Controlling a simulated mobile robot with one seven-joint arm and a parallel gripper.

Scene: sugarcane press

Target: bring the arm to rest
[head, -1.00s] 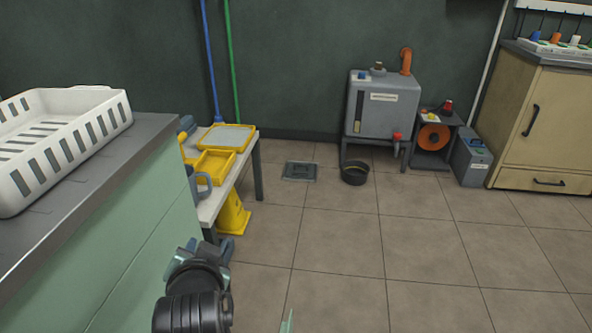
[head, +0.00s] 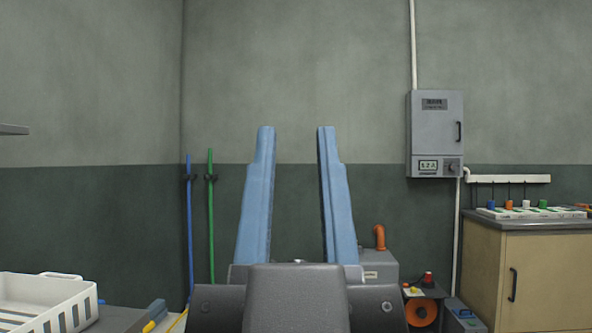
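My gripper (head: 295,135) stands upright in the middle of the head view, close to the camera. Its two blue fingers point up and are spread well apart. Only the wall shows between them, so it is open and empty. The dark wrist body below the fingers hides part of the grey tank behind it.
A white slotted crate (head: 45,303) is at the lower left. Blue (head: 188,230) and green (head: 211,230) hoses hang on the back wall. A grey tank (head: 378,267) with an orange pipe, a beige cabinet (head: 550,270) and a wall box (head: 435,135) are to the right.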

